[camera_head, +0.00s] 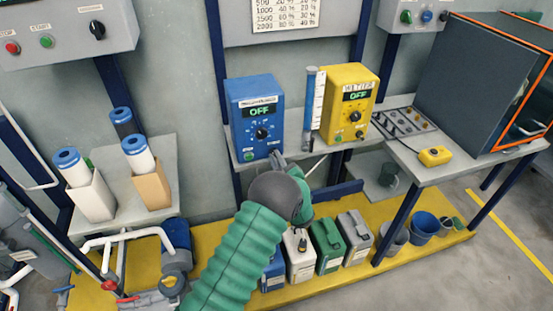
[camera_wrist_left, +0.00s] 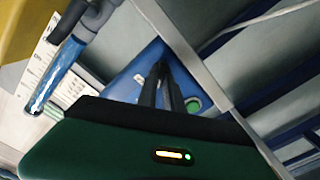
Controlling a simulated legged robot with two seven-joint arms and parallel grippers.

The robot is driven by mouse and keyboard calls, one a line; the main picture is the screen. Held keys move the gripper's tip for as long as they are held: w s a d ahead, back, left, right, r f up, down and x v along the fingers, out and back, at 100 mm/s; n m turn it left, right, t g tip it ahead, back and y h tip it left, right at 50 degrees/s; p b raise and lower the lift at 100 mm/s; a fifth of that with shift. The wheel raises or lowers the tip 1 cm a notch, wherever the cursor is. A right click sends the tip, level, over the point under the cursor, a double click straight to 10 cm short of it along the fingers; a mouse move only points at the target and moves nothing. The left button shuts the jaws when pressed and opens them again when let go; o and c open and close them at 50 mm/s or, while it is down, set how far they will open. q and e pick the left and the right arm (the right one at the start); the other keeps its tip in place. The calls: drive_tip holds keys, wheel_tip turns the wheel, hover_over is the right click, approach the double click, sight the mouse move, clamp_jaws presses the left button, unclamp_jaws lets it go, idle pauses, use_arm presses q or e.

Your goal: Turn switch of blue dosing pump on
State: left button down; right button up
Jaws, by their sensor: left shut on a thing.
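The blue dosing pump (camera_head: 256,112) stands on the rack shelf in the head view. Its lit display (camera_head: 259,112) reads OFF. It has a black dial (camera_head: 262,133) and a green button (camera_head: 248,155) at its lower left. My left gripper (camera_head: 277,156) reaches its lower right front corner, and its fingers hide the switch there. In the left wrist view the fingers (camera_wrist_left: 161,82) are close together against the blue front (camera_wrist_left: 135,75), shut on the switch. The green button (camera_wrist_left: 193,105) shows beside them. My right gripper is in neither view.
A yellow pump (camera_head: 348,100), also reading OFF, stands to the right, with a clear measuring tube (camera_head: 313,98) between the pumps. Several canisters (camera_head: 327,242) stand on the yellow platform below. A side table (camera_head: 425,165) holds a yellow pendant (camera_head: 435,156) and a dark cabinet (camera_head: 470,85).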

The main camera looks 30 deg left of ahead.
use_arm(q)
drive_tip(key=shift+m, duration=0.3)
drive_tip(key=shift+w+d+f+m+p, duration=0.1)
drive_tip(key=shift+m+p, duration=0.4)
drive_tip(key=shift+m, duration=1.75)
drive_tip(key=shift+w+d+r+m+p, duration=0.15)
drive_tip(key=shift+m+p, duration=0.3)
drive_tip(key=shift+m, duration=1.75)
drive_tip(key=shift+w+d+f+m+p, duration=0.15)
drive_tip(key=shift+m+p, duration=0.35)
drive_tip(key=shift+m, duration=1.75)
drive_tip(key=shift+s, duration=0.1)
drive_tip(key=c, duration=1.5)
unclamp_jaws()
